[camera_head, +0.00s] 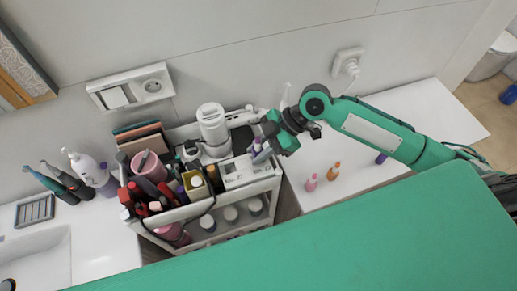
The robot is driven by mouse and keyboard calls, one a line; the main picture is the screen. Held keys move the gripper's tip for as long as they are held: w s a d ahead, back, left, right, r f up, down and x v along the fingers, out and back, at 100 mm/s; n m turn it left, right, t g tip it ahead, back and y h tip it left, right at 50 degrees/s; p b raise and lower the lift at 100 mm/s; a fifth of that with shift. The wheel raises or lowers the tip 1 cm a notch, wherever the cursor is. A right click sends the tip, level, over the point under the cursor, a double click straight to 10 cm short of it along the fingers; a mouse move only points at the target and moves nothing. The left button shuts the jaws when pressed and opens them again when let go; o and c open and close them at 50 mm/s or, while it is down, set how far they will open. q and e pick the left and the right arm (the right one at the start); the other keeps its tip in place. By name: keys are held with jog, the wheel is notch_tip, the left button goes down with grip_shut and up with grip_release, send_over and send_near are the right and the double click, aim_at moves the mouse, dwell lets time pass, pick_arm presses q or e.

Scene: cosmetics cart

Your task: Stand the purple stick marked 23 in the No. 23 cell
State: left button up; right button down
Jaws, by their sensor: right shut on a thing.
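My right gripper (264,147) reaches in from the right, over the right end of the cart. It is shut on a purple stick (258,146), mostly hidden by the fingers. The stick is at the white cell box (238,172), which carries printed labels on its front. The labels are too small to read surely; one sits to the right, below the gripper. I cannot tell whether the stick's lower end is inside a cell. Another small purple item (381,158) lies on the white counter to the right. My left gripper is not in view.
The white cart (178,213) is crowded with bottles and tubes left of the box, including a pink cup (148,166). A white device (213,127) stands behind the box.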

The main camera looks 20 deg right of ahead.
jog(key=shift+f, duration=0.55)
dwell(0.4)
jog(key=shift+r, duration=0.1)
jog(key=shift+r, duration=0.45)
dwell(0.4)
